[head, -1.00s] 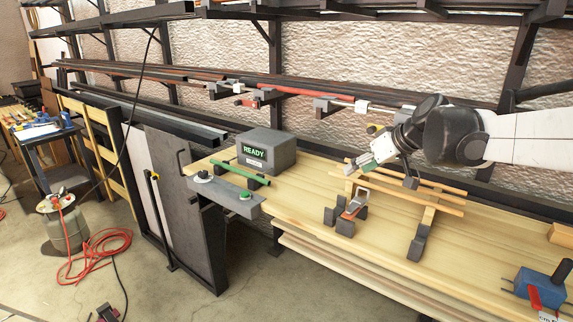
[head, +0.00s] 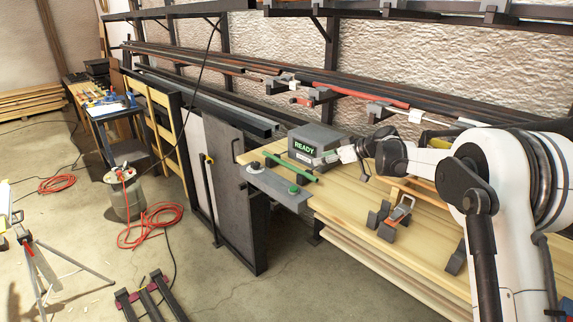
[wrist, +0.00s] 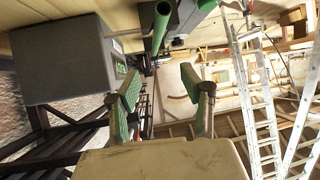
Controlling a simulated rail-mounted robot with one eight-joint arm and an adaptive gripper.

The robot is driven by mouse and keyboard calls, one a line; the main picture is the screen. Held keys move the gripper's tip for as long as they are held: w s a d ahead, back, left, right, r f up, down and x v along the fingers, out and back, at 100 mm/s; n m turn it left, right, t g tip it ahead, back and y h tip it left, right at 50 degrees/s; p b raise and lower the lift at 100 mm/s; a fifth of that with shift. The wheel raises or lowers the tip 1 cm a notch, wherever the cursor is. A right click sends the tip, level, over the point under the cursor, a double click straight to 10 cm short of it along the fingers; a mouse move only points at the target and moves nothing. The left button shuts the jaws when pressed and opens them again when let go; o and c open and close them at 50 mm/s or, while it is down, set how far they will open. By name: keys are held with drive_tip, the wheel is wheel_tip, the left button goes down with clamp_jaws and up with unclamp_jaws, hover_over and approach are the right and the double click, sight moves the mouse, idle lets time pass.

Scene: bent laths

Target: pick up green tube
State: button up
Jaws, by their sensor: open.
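The green tube (head: 290,167) lies slantwise at the left end of the wooden bench, in front of the grey READY box (head: 313,146). In the wrist view the green tube (wrist: 161,22) shows at the top, beyond the fingertips and roughly in line with the gap between them. My gripper (head: 345,153) is at the right side of the box, to the right of the tube and apart from it. In the wrist view my gripper (wrist: 160,84) has its two green-padded fingers spread, with nothing between them.
A grey button panel (head: 270,184) with a green button sits at the bench edge just before the tube. An orange-and-grey clamp (head: 399,212) stands on the bench to the right. Racks of long bars (head: 300,89) run along the wall behind.

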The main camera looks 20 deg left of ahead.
drive_tip(key=a+f, duration=0.2)
approach(290, 165)
drive_tip(key=x, duration=0.4)
drive_tip(key=shift+d+f, duration=0.1)
drive_tip(key=shift+f, duration=0.3)
drive_tip(key=shift+r+x, duration=0.15)
drive_tip(key=shift+x, duration=1.15)
drive_tip(key=shift+r+x, duration=0.15)
drive_tip(key=shift+x, duration=1.2)
drive_tip(key=shift+w, duration=0.2)
clamp_jaws()
